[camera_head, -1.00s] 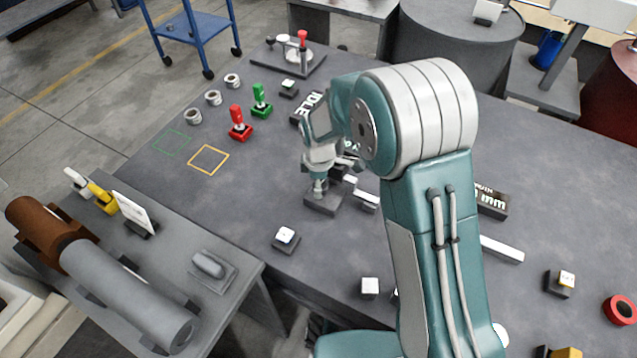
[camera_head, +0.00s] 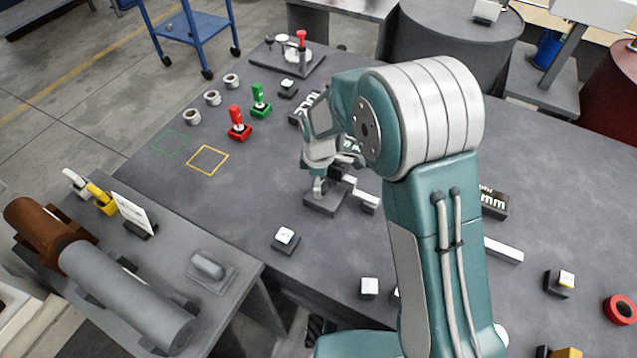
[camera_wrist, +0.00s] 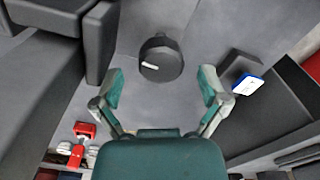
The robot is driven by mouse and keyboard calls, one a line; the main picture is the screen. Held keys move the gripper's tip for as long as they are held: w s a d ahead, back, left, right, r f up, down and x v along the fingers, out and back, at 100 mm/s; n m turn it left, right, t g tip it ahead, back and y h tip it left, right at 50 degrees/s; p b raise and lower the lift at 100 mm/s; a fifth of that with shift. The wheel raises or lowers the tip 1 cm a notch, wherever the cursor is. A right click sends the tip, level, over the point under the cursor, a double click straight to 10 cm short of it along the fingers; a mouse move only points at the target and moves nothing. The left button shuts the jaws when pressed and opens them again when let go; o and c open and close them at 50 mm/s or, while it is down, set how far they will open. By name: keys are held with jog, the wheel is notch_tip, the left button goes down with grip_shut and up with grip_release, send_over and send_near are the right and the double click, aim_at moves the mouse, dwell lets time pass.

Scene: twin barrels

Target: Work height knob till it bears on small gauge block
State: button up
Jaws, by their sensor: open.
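A dark round knob (camera_wrist: 161,66) with a white mark on its side shows in the wrist view, just ahead of my gripper (camera_wrist: 162,86). My gripper is open, one finger to each side of the knob, and I see a gap between each finger and it. In the head view my gripper (camera_head: 319,186) points down over a dark base (camera_head: 325,205) on the bench, and it hides the knob. Pale metal pieces (camera_head: 366,198) lie just right of this base. I cannot tell which piece is the small gauge block, nor see any contact with it.
A white-topped button block (camera_head: 285,236) stands in front of the base. Red (camera_head: 239,125) and green (camera_head: 261,103) levers stand at the back left. In the wrist view, a blue-and-white-topped block (camera_wrist: 246,85) is right of the knob, and dark bulky parts (camera_wrist: 45,90) fill the left.

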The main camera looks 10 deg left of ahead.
notch_tip(320, 180, up, 11)
jog(key=shift+f, duration=0.2)
dwell(0.8)
